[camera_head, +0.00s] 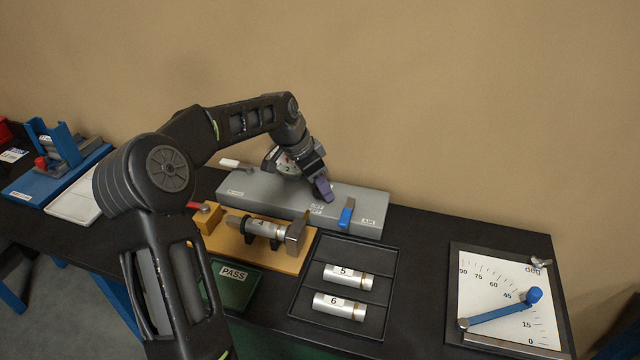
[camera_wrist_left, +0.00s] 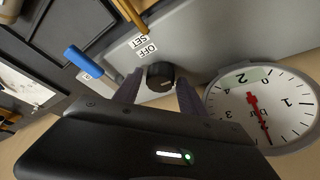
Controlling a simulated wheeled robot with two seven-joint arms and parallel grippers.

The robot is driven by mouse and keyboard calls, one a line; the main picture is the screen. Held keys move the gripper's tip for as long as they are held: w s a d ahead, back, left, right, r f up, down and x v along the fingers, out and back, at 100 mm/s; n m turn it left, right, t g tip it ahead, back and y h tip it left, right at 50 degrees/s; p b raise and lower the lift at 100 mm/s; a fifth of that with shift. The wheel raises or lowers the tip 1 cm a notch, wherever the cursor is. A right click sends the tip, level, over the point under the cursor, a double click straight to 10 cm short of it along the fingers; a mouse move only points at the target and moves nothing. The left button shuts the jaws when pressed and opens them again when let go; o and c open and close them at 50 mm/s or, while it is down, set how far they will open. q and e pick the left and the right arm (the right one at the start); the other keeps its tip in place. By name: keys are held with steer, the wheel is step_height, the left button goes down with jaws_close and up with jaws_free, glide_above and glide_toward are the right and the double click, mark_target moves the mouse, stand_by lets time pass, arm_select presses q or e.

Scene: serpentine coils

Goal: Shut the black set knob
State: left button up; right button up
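The black set knob (camera_wrist_left: 160,76) sits on the grey panel in the left wrist view, beside labels reading SET (camera_wrist_left: 141,40) and OFF (camera_wrist_left: 147,49). My left gripper (camera_wrist_left: 158,92) is open, with one purple finger on each side of the knob; I cannot tell whether they touch it. In the head view my left gripper (camera_head: 322,188) is over the grey panel (camera_head: 250,186), and the knob is hidden there. A round gauge marked bar (camera_wrist_left: 262,110) with a red needle is right of the knob. My right gripper is not in view.
A blue lever (camera_head: 346,213) and a white lever (camera_head: 236,164) are on the panel. In front are a yellow fixture (camera_head: 290,264) holding cylinder 4, a black tray (camera_head: 386,262) with cylinders 5 and 6, and a green PASS box (camera_head: 240,288). An angle board (camera_head: 480,290) stands right.

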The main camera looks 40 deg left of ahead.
arm_select(q)
jaws_close()
stand_by(0.5)
steer(key=n+b, duration=0.1)
steer(key=n+y+b, duration=0.1)
steer(key=b, duration=0.1)
steer(key=shift+d+f+n, duration=0.15)
steer(key=shift+n, duration=0.15)
steer(key=n+y+b, duration=0.1)
steer(key=n, duration=0.1)
steer(key=n+b, duration=0.2)
steer(key=shift+d+n+y+b, duration=0.15)
steer(key=shift+n+y+b, duration=0.15)
steer(key=shift+y, duration=0.1)
steer(key=n+y+b, duration=0.1)
steer(key=n, duration=0.1)
steer(key=n+y+b, duration=0.1)
steer(key=n, duration=0.2)
steer(key=shift+d+g, duration=0.1)
steer(key=shift+g, duration=0.2)
steer(key=n+b, duration=0.1)
steer(key=n, duration=0.2)
steer(key=shift+w+g+y, duration=0.1)
steer(key=shift+g+y, duration=0.2)
steer(key=shift+y, duration=0.1)
steer(key=shift+n+g, duration=0.5)
steer(key=shift+n, duration=0.9)
